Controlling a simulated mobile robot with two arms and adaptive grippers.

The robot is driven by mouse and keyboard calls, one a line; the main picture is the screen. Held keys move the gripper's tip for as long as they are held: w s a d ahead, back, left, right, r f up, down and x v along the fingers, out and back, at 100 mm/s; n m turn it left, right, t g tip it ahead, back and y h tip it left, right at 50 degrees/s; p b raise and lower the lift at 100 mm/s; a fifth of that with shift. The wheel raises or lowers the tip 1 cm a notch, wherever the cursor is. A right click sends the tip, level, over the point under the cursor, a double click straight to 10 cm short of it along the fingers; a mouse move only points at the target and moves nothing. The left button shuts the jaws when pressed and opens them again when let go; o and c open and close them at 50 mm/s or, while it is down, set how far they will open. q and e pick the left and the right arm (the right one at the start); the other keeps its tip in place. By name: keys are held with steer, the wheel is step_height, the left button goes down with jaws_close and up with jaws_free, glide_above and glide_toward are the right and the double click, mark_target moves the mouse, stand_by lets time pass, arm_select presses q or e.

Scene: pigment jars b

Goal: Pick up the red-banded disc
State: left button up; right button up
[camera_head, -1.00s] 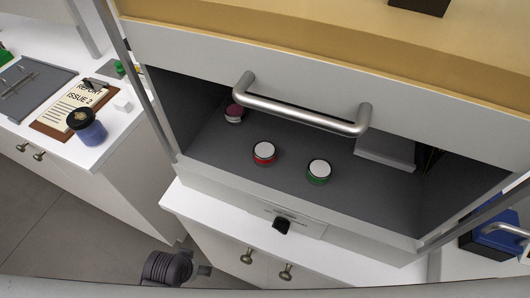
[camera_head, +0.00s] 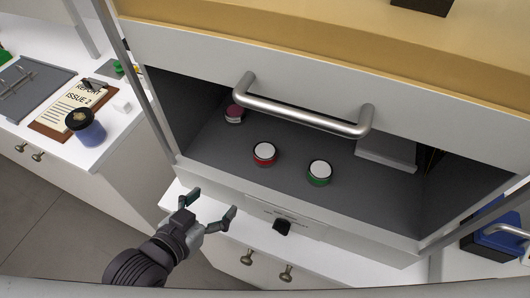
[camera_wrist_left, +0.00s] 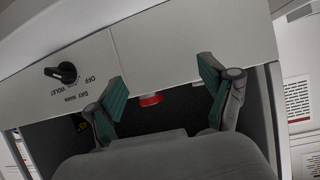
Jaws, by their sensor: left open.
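The red-banded disc (camera_head: 264,153) has a white top and a red band, and stands on the grey floor of the open cabinet in the head view. In the left wrist view the red disc (camera_wrist_left: 151,99) shows between my fingers, farther off. My left gripper (camera_head: 212,208) is open and empty, in front of the cabinet's front edge, below and left of the disc, apart from it. Its fingers also show in the left wrist view (camera_wrist_left: 160,92). My right gripper is not in view.
A green-banded disc (camera_head: 319,172) stands right of the red one, and a purple-pink one (camera_head: 234,114) behind left. A sash handle (camera_head: 305,112) hangs above. A dark knob (camera_head: 282,227) sits on the front panel. A grey block (camera_head: 386,155) stands at the right inside.

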mark_target(258, 161)
arm_select(q)
steer(key=d+r+m+t+h, duration=0.1)
steer(key=d+r+t+h, duration=0.15)
steer(key=r, duration=0.25)
steer(key=shift+g+h, duration=0.35)
steer(key=shift+g, duration=0.1)
steer(key=x, duration=0.2)
steer(key=b+x, duration=0.1)
steer(key=x, duration=0.2)
steer(key=d+b+x, duration=0.1)
steer(key=x, duration=0.1)
steer(key=shift+d, duration=0.2)
steer(key=shift+w+d, duration=0.15)
steer(key=shift+w, duration=0.15)
steer(key=shift+w+d+p, duration=0.3)
steer(key=shift+w+p, duration=0.1)
steer(key=x, duration=0.2)
steer(key=p+x, duration=0.1)
steer(key=shift+w+d+r, duration=0.2)
steer(key=shift+w+r, duration=0.05)
steer(key=shift+w, duration=0.1)
steer(key=shift+w+d+f, duration=0.15)
steer(key=shift+w+d, duration=0.1)
steer(key=shift+w, duration=0.1)
